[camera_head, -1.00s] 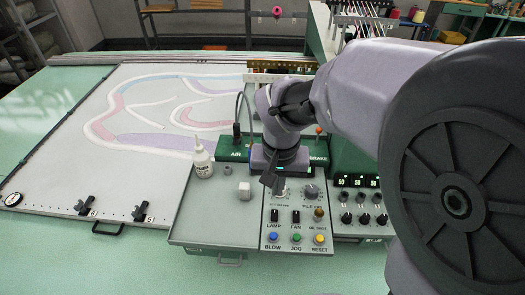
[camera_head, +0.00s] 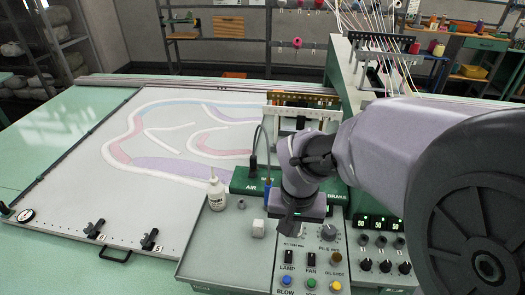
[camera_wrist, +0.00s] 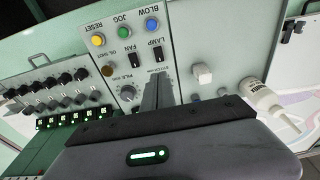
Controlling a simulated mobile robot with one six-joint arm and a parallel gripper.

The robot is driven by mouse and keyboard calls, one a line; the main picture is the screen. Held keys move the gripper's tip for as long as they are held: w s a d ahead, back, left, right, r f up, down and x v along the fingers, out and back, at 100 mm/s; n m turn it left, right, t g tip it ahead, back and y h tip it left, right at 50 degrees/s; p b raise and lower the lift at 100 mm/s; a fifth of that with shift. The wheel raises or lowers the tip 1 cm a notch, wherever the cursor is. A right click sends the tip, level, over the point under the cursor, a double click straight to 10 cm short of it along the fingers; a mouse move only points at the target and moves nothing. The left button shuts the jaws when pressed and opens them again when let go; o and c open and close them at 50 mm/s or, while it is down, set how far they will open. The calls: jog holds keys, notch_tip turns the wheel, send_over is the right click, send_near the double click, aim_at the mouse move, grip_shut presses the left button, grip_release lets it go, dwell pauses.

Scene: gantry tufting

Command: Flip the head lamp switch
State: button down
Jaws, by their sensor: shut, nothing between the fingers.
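The lamp switch (camera_head: 289,257) is a small black toggle above the LAMP label on the grey control panel (camera_head: 271,243). It also shows in the wrist view (camera_wrist: 159,54), upside down, just beyond my fingertips. My gripper (camera_head: 287,228) hangs over the upper left of the panel, with its fingers pointing down. In the wrist view my gripper (camera_wrist: 157,82) is shut and empty, and its fingers hide part of the panel around the left knob. I see a gap in the picture between the fingertips and the switch; I cannot tell their height above the panel.
The similar fan switch (camera_head: 311,258) stands right beside the lamp switch. A blue button (camera_head: 287,281), an oil shot switch (camera_head: 337,268) and a pile knob (camera_head: 328,232) are close by. A white bottle (camera_head: 217,194) and a white cube (camera_head: 258,228) stand on the tray at left.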

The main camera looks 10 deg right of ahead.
aim_at(289, 259)
jog(key=f+b, duration=0.1)
jog(key=f, duration=0.2)
jog(key=f+b, duration=0.1)
jog(key=f, duration=0.3)
jog(key=w+f+b, duration=0.1)
jog(key=f, duration=0.2)
jog(key=shift+d+f, duration=0.2)
jog(key=shift+f, duration=0.2)
jog(key=shift+w, duration=0.1)
jog(key=shift+f+b, duration=0.3)
jog(key=shift+b, duration=0.1)
jog(key=shift+s, duration=0.3)
jog(key=shift+s+a, duration=0.2)
jog(key=shift+s, duration=0.4)
